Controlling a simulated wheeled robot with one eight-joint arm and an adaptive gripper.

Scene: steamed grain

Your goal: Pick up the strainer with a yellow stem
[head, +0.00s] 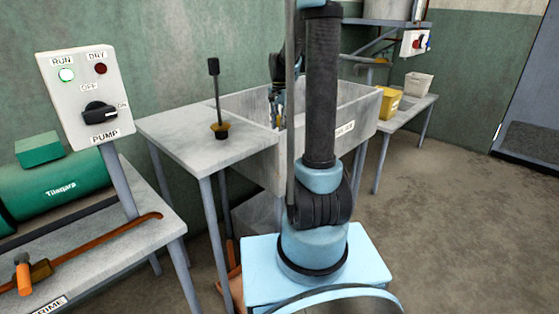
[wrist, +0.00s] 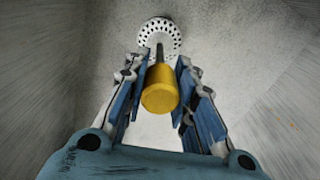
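The strainer is a white perforated disc (wrist: 160,37) lying at the bottom of the sink in the wrist view. Its dark rod ends in a yellow stem (wrist: 160,90) that points toward the camera. My gripper (wrist: 161,68) has its two blue fingers on either side of the yellow stem. The fingers are apart, with a gap showing on each side, so it looks open and not closed on the stem. In the head view my gripper (head: 277,108) is down inside the grey sink (head: 235,105), partly hidden by my arm, and the strainer's disc is hidden.
A black-handled upright rod with a brass base (head: 220,128) stands on the counter left of the sink. A yellow container (head: 390,103) and a whitish one (head: 419,84) stand on the right shelf. A pump switch box (head: 85,95) and green tank (head: 60,190) are at left.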

